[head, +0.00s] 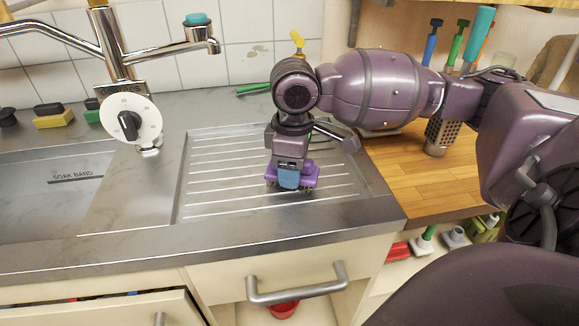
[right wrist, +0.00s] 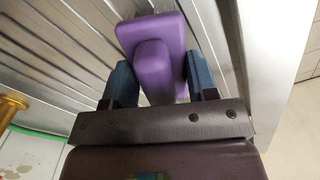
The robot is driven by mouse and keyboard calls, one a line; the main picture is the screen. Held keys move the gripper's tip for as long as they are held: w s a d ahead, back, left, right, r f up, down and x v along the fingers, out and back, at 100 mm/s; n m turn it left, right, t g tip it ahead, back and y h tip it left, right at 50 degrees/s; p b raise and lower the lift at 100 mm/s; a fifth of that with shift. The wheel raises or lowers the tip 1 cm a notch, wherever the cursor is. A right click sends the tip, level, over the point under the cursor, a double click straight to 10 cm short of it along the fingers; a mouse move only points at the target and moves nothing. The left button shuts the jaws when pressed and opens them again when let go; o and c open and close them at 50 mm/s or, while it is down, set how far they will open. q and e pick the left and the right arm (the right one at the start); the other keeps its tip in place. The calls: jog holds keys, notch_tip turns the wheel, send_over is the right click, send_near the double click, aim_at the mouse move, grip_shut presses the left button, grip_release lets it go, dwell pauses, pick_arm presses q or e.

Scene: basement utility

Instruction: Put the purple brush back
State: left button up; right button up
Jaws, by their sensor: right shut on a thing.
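The purple brush (head: 310,172) is in my right gripper (head: 289,183), over the ribbed steel drainboard (head: 215,185). Its dark bristles face down, close to the metal; I cannot tell whether they touch. In the right wrist view the brush (right wrist: 158,60) sits between the blue fingers of the right gripper (right wrist: 165,78), with its raised grip toward the camera. The gripper is shut on that grip. Several upright tools with coloured handles, among them a green one (head: 455,48) and a teal one (head: 478,36), stand at the back right, partly behind my arm. My left gripper is out of view.
A wooden worktop (head: 425,185) lies right of the drainboard. The sink (head: 50,185), marked "SOAK BAND", is at left, with a tap (head: 150,50) and white dial (head: 133,122). A drawer handle (head: 298,290) juts out in front.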

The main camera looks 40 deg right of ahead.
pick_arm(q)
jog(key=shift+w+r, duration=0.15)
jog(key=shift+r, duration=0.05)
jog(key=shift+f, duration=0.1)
pick_arm(e)
jog(key=o, duration=1)
jog(key=shift+c, duration=0.2)
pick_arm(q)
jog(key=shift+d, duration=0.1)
pick_arm(e)
jog(key=shift+r, duration=0.1)
notch_tip(320, 180, up, 11)
jog(key=p, duration=0.3)
jog(key=shift+p, duration=0.4)
jog(key=shift+r, duration=0.3)
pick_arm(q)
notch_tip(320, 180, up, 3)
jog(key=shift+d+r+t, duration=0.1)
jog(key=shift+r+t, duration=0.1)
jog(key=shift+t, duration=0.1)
pick_arm(e)
jog(key=shift+r, duration=0.2)
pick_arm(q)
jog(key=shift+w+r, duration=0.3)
